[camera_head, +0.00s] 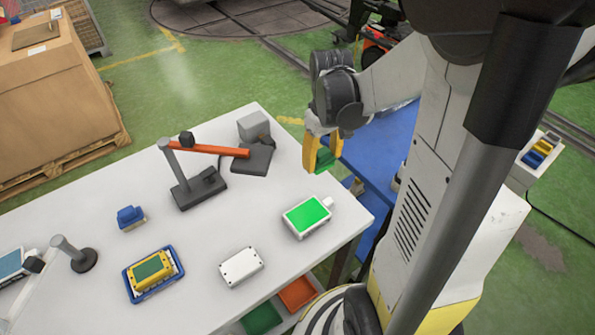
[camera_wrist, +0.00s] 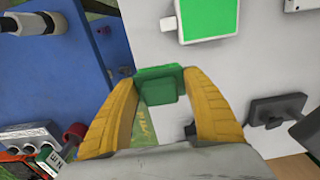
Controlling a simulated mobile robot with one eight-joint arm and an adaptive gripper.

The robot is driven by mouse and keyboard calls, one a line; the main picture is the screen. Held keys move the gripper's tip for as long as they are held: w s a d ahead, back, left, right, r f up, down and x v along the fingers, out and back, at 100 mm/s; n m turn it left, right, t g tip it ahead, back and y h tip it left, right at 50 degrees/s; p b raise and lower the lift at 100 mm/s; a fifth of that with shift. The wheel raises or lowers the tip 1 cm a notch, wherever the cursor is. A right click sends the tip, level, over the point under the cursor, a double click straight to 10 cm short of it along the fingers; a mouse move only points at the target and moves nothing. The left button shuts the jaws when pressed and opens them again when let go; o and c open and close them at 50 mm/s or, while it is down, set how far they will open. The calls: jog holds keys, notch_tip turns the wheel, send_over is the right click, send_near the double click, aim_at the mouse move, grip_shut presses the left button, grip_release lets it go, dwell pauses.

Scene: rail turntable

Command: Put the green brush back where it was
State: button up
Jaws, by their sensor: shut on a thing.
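My gripper (camera_head: 324,158) has yellow fingers and is shut on the green brush (camera_head: 323,162), raised near the right edge of the white table (camera_head: 215,215). In the wrist view, the brush (camera_wrist: 160,86) shows as a green block between the two fingertips (camera_wrist: 158,92). Below it in that view is the strip where the white table's edge borders the blue surface (camera_wrist: 45,65). A similar blue brush (camera_head: 131,217) stands on the left part of the white table. The underside of the green brush is hidden.
A white device with a green screen (camera_head: 307,216) lies near the table's right end. A white box (camera_head: 241,266) and a blue tray (camera_head: 129,284) with a yellow device are nearer the front. A dark stand with an orange arm (camera_head: 215,149) rises at the back.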

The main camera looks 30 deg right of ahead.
jog(key=b, duration=0.2)
send_over(297, 178)
notch_tip(297, 178, down, 4)
jog(key=shift+w+f, duration=0.1)
jog(key=shift+f, duration=0.1)
jog(key=shift+f+b, duration=0.9)
jog(key=shift+f, duration=1)
jog(key=shift+f, duration=0.2)
jog(key=o, duration=1.2)
jog(key=shift+r, duration=0.1)
notch_tip(297, 178, up, 12)
jog(key=p, duration=0.4)
